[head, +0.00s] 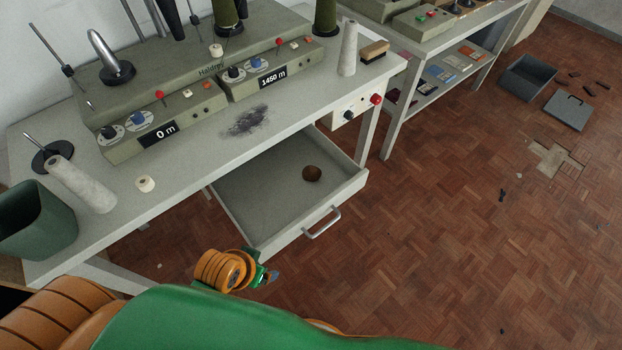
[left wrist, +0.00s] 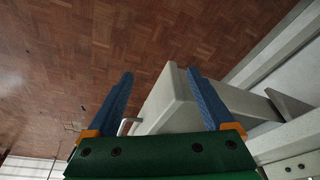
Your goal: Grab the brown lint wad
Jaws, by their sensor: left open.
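The brown lint wad (head: 312,173) is a small dark round lump on the floor of the open drawer (head: 262,190), toward its right side. My left gripper (head: 272,277) is small in the head view, in front of the drawer and lower left of its handle, apart from the wad. In the left wrist view my left gripper (left wrist: 159,74) has its two blue fingers spread with nothing held. The drawer's outer wall (left wrist: 170,100) and handle show beyond the fingers there, and the wad is not visible. My right gripper is in neither view.
The drawer handle (head: 322,223) sticks out in front. Above, the bench (head: 190,160) carries machines, thread cones, a brush (head: 374,52) and a dark lint smear. A green bin (head: 35,222) stands at the left. Parquet floor (head: 430,230) to the right is mostly open.

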